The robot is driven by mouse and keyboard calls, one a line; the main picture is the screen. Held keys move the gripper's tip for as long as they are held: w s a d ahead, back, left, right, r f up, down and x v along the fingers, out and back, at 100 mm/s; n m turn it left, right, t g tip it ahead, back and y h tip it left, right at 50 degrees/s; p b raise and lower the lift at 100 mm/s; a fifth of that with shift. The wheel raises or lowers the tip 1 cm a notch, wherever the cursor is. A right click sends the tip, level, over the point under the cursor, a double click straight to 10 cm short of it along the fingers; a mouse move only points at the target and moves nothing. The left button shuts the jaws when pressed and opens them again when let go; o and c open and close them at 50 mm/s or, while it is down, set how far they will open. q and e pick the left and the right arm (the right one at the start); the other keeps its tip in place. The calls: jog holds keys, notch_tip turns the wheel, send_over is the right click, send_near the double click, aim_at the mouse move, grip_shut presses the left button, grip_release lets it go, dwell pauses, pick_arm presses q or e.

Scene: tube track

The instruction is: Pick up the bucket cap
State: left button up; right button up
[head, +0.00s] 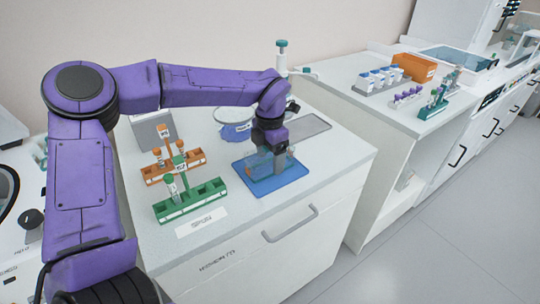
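My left arm (215,85) reaches in from the left and bends down over the counter. My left gripper (278,168) points down above a blue tray (265,190). Its fingers are small and partly overlap a translucent bluish piece there, so I cannot tell whether they touch it or are open. A round, pale-topped container with a blue lower part (236,131) stands behind and left of the gripper. I cannot tell for sure which piece is the bucket cap. My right gripper is out of view.
A green rack (190,203) and an orange rack (158,174) with tubes stand left of the tray. A flat grey plate (308,124) lies behind right. A white bottle with a green top (281,58) stands at the back. Racks and an orange box (415,67) occupy the right counter.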

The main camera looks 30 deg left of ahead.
pick_arm(q)
jog(key=c, duration=0.6)
jog(key=shift+r, duration=0.1)
jog(key=shift+r, duration=0.35)
notch_tip(320, 180, up, 3)
jog(key=shift+f, duration=0.2)
jog(key=s+d+r+b, duration=0.1)
jog(key=s+d+r, duration=0.2)
jog(key=s+d+r+b, duration=0.1)
jog(key=s+d+r, duration=0.2)
jog(key=s, duration=0.1)
jog(key=s+d+r+b, duration=0.1)
jog(key=s+d+r, duration=0.2)
jog(key=shift+s+d+r, duration=0.2)
jog(key=shift+s+r, duration=0.05)
jog(key=shift+r, duration=0.05)
